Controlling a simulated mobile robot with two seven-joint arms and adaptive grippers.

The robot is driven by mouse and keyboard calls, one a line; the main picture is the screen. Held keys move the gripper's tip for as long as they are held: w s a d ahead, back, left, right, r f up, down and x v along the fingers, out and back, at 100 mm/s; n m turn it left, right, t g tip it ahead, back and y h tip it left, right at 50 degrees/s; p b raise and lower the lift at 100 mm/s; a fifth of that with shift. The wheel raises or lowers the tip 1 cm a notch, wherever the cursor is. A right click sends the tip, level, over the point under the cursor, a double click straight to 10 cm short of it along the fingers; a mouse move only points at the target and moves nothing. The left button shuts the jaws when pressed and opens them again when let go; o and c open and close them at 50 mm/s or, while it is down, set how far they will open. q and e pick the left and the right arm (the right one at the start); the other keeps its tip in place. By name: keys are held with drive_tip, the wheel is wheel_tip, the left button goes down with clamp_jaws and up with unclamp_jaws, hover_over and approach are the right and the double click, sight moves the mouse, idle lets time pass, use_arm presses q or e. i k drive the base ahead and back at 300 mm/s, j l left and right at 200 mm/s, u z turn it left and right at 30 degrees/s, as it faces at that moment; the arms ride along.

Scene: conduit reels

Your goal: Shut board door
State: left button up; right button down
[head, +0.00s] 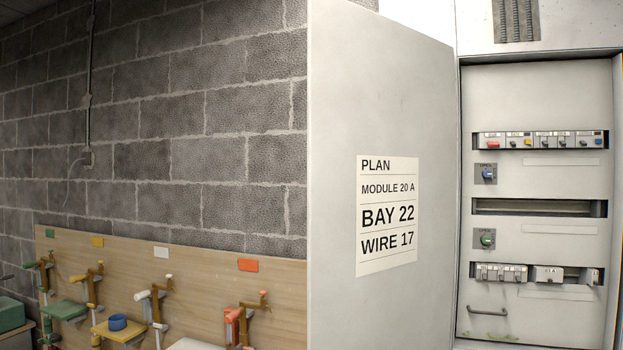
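The board door (384,110) stands open in the head view, swung out to the left of the cabinet. A printed plan sheet (387,214) on its inner face reads PLAN, MODULE 20 A, BAY 22, WIRE 17. The board (534,170) is exposed at the right, with an upper row of breakers (540,140), a lower row of modules (500,273), an empty-looking slot between them and two rotary switches (486,174). A small handle (487,311) sits near the bottom. Neither of my grippers is in view.
A wooden panel (200,275) with coloured tags and several reel holders runs along the block wall at the left. A blue ring (117,322) lies on a yellow shelf. A green box (10,313) is at the far left edge.

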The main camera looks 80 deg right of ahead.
sight(382, 119)
drive_tip(key=i+z, duration=0.75)
drive_tip(key=i+j+z, duration=0.1)
drive_tip(key=i+z, duration=0.25)
drive_tip(key=i+l+z, duration=0.1)
drive_tip(key=z, duration=0.4)
drive_tip(key=i+j+z, duration=0.1)
drive_tip(key=i+z, duration=0.2)
drive_tip(key=z, duration=0.15)
drive_tip(key=i+z, duration=0.25)
drive_tip(key=z, duration=0.25)
drive_tip(key=i+z, duration=0.1)
drive_tip(key=z, duration=0.3)
drive_tip(key=i+z, duration=0.1)
drive_tip(key=z, duration=0.25)
drive_tip(key=i+z, duration=0.1)
drive_tip(key=z, duration=0.3)
drive_tip(key=i+j+z, duration=0.1)
drive_tip(key=z, duration=0.25)
drive_tip(key=i+j+z, duration=0.1)
drive_tip(key=z, duration=0.25)
drive_tip(key=i+j+z, duration=0.2)
drive_tip(key=z, duration=0.15)
drive_tip(key=i, duration=0.1)
